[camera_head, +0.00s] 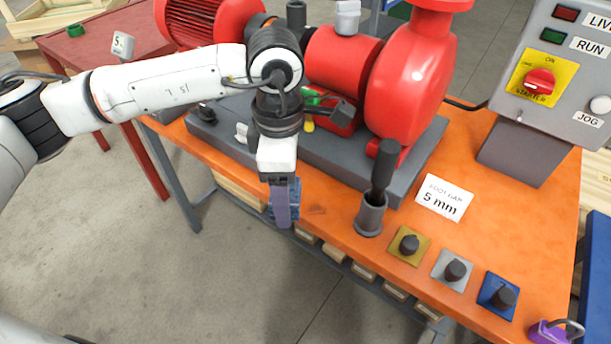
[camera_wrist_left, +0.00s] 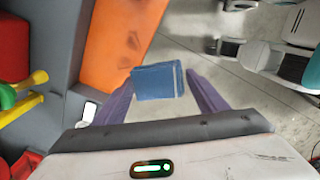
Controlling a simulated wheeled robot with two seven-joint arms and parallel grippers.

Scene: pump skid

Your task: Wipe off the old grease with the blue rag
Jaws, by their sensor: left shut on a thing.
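My left gripper (camera_head: 284,212) is at the front edge of the orange bench, its purple fingers shut on the blue rag (camera_head: 293,196). In the left wrist view the folded rag (camera_wrist_left: 158,82) sits between the fingertips (camera_wrist_left: 160,88). Dark smudges of old grease (camera_head: 316,210) lie on the orange top just right of the rag; they also show in the left wrist view (camera_wrist_left: 132,40), beyond the rag. I cannot tell whether the rag touches the bench. My right gripper is not in view.
The red pump (camera_head: 408,90) on its grey base (camera_head: 340,158) stands behind the gripper. A dark cup with a handle in it (camera_head: 371,214) stands to the right, near a "5 mm" card (camera_head: 444,198). Several knobbed plates (camera_head: 410,246) and a purple padlock (camera_head: 553,332) lie farther right.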

